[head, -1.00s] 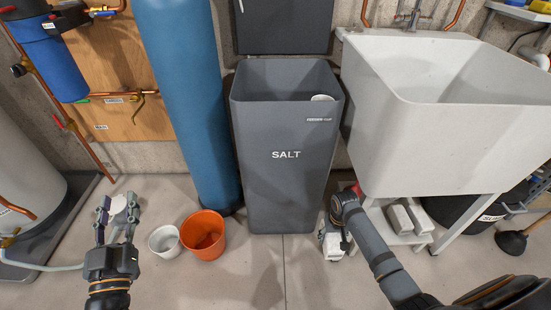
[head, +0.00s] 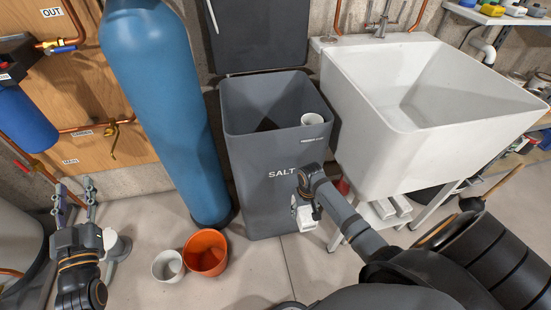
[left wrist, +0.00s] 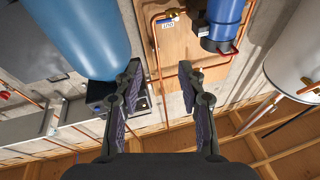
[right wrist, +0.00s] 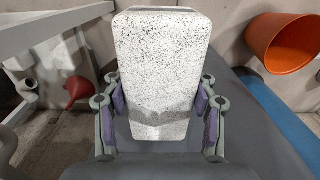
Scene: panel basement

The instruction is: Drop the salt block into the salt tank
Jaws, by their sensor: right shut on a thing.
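The salt tank (head: 258,190) is a tall dark grey bin marked SALT in the head view; its lid (head: 258,38) stands raised behind it. My right gripper (head: 304,212) is in front of the tank's lower right side, below the rim. It is shut on the white speckled salt block (head: 307,219), which fills the middle of the right wrist view (right wrist: 162,70) between both fingers. The block is outside the tank. My left gripper (head: 75,194) is at the far left, its fingers apart and empty in the left wrist view (left wrist: 163,85). The tank's bottom is hidden.
A white cup-like thing (head: 312,119) shows inside the tank's right corner. A white sink (head: 400,155) stands close on the right, with more pale blocks (head: 385,209) under it. A blue cylinder (head: 165,110), orange bucket (head: 206,262) and white bucket (head: 168,267) stand left.

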